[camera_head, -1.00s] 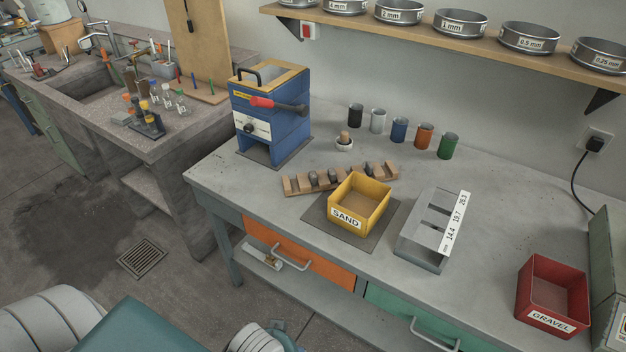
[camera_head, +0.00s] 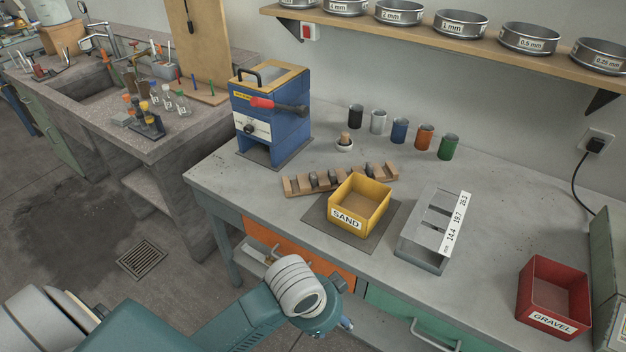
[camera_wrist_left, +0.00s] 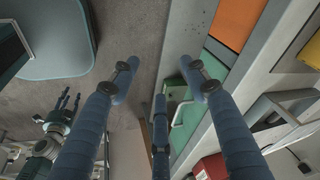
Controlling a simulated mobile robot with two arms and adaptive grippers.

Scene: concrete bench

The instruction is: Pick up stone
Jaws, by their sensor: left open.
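Several dark stones (camera_head: 333,177) sit in the slots of a wooden rack (camera_head: 294,186) on the bench, behind the yellow SAND box. They are small here and partly hidden by the box. My left gripper (camera_head: 346,325) is low in front of the bench, below the top and near the drawers, well away from the stones. In the left wrist view its blue fingers (camera_wrist_left: 160,75) are spread apart with nothing between them. My right gripper does not show in the head view.
The yellow SAND box (camera_head: 345,218) stands on a dark mat. A grey slotted gauge (camera_head: 420,258) and red GRAVEL box (camera_head: 545,318) lie to the right. A blue crusher (camera_head: 270,125) stands left. Several coloured cups (camera_head: 399,130) line the back. The bench's front edge lies between gripper and rack.

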